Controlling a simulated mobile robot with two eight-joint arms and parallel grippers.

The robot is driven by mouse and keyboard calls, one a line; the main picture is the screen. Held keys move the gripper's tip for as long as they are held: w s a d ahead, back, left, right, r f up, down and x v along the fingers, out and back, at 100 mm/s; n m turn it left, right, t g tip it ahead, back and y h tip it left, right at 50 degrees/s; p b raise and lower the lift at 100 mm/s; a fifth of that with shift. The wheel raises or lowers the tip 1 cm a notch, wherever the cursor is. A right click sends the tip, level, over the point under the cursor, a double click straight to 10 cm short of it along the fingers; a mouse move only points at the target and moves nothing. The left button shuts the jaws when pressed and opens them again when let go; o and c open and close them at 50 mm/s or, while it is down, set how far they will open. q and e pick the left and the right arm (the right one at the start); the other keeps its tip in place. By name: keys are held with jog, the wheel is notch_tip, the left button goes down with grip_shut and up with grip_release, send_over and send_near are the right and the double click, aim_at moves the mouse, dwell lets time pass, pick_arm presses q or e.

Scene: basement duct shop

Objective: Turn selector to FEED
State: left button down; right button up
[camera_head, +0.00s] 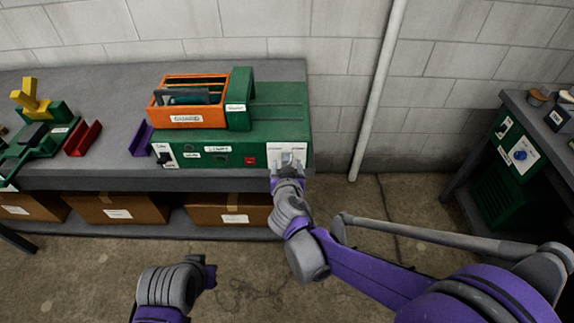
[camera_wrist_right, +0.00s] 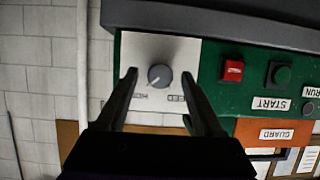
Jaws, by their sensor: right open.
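The selector is a round grey knob (camera_wrist_right: 160,76) on a white plate (camera_wrist_right: 182,50) at the end of the green machine's front (camera_head: 240,150). In the right wrist view a pale pointer mark on it slants to the lower left. Two small upside-down labels lie below it; I cannot read them surely. My right gripper (camera_wrist_right: 160,95) is open, its fingers on either side of the knob with gaps.
An orange guard (camera_head: 190,108) stands on the machine. The bench (camera_head: 100,90) holds colored parts at left. Another green panel (camera_head: 515,145) stands right. Floor between is clear.

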jog(key=shift+w, duration=0.1)
grip_shut()
dwell(0.3)
jog(key=shift+a+n, duration=0.1)
jog(key=shift+n, duration=0.2)
jog(key=shift+a+f+n+h, duration=0.1)
jog(key=shift+n+h, duration=0.8)
jog(key=shift+n, duration=0.2)
jog(key=shift+a+f+n+h+b, duration=0.15)
jog(key=shift+n+h+b, duration=0.6)
jog(key=shift+n, duration=0.45)
jog(key=n+t+h+b, duration=0.1)
jog(key=n+h+b, duration=0.1)
jog(key=n, duration=0.2)
jog(key=shift+a+f+b, duration=0.1)
jog(key=shift+f+b, duration=0.05)
jog(key=shift+b, duration=0.15)
jog(key=n+t+h+b, duration=0.1)
jog(key=n, duration=0.1)
jog(key=n+h+b, duration=0.1)
jog(key=n, duration=0.1)
jog(key=shift+t+b, duration=0.35)
jog(key=shift+t, duration=0.05)
jog(key=shift+y, duration=0.25)
